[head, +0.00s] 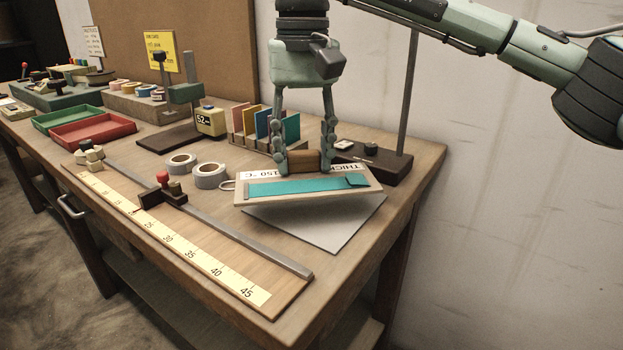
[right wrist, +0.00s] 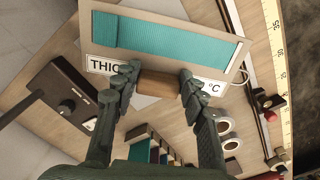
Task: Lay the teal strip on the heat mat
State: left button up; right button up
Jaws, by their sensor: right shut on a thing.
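My right gripper (head: 305,163) points down, shut on the brown wooden handle (right wrist: 158,84) of a pale board (head: 244,201). The teal strip (head: 305,186) lies lengthwise on this board, its right end at a dark teal piece (head: 357,180). It also shows in the right wrist view (right wrist: 165,40). A label on the board reads "THICK" and "150 °C", partly covered by the fingers. The board is slightly tilted and overlaps a plain grey mat (head: 330,232), seemingly the heat mat, hiding its far part. The board seems held just above it. My left gripper is out of view.
A long ruler board (head: 190,236) with a metal rail and a red-knobbed slider (head: 163,185) lies in front. Tape rolls (head: 209,175), a rack of coloured cards (head: 265,122) and a dark stand base with a pole (head: 385,166) are close by. Red and green trays stand left.

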aim_at(311, 171)
jog(key=shift+w+d+f, duration=0.4)
jog(key=shift+d, duration=0.1)
notch_tip(311, 171, down, 4)
jog(key=shift+r, duration=0.1)
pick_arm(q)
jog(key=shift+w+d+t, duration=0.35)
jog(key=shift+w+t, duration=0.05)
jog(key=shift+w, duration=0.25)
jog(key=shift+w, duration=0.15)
pick_arm(e)
jog(key=shift+f, duration=0.2)
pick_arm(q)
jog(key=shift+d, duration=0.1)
pick_arm(e)
jog(key=o, duration=1.2)
